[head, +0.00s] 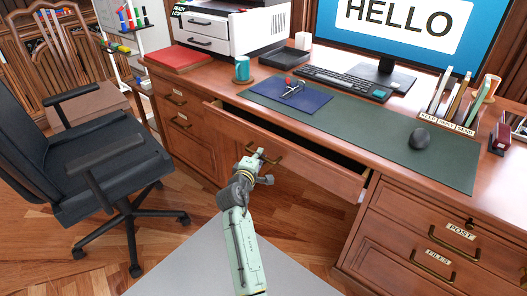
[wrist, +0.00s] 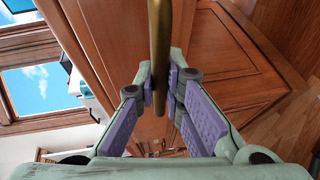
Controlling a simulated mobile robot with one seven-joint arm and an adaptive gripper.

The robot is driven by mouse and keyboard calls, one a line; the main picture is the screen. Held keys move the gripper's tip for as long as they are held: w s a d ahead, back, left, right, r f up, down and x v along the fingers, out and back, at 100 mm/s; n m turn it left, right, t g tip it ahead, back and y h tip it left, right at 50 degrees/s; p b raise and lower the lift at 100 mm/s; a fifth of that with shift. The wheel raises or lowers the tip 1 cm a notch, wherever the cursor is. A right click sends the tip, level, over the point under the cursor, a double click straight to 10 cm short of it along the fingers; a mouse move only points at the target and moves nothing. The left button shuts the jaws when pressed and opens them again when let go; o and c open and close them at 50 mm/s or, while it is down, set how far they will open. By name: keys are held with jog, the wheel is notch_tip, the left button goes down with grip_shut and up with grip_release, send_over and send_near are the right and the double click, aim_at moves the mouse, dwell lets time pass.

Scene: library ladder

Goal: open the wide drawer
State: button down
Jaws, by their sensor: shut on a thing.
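The wide drawer (head: 300,160) is in the middle of the wooden desk, under the desktop. It stands partly out, with a dark gap showing behind its front panel. Its brass bar handle (head: 266,155) is on the front panel. My gripper (head: 258,158) is at this handle. In the wrist view the brass handle (wrist: 159,50) runs between the two fingers of my gripper (wrist: 162,90), which are shut on it. The inside of the drawer is mostly hidden in shadow.
A black office chair (head: 75,150) stands at the left. Drawers labelled POST (head: 455,232) and FILES (head: 435,262) are at the right. The desktop holds a keyboard (head: 340,82), a mouse (head: 420,138), a teal mug (head: 242,69) and a blue folder (head: 275,97). Wood floor shows below.

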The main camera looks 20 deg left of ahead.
jog(key=s+a, duration=0.4)
jog(key=s, duration=0.8)
jog(key=s+a+p, duration=0.1)
jog(key=s+a, duration=0.3)
jog(key=s, duration=0.7)
jog(key=shift+s+a, duration=0.3)
jog(key=shift+s, duration=0.1)
jog(key=c, duration=1.7)
grip_release()
jog(key=shift+o, duration=0.2)
jog(key=s+r, duration=0.2)
jog(key=s, duration=0.9)
jog(key=shift+s+d, duration=0.35)
jog(key=shift+s, duration=0.05)
jog(key=shift+a+r, duration=0.1)
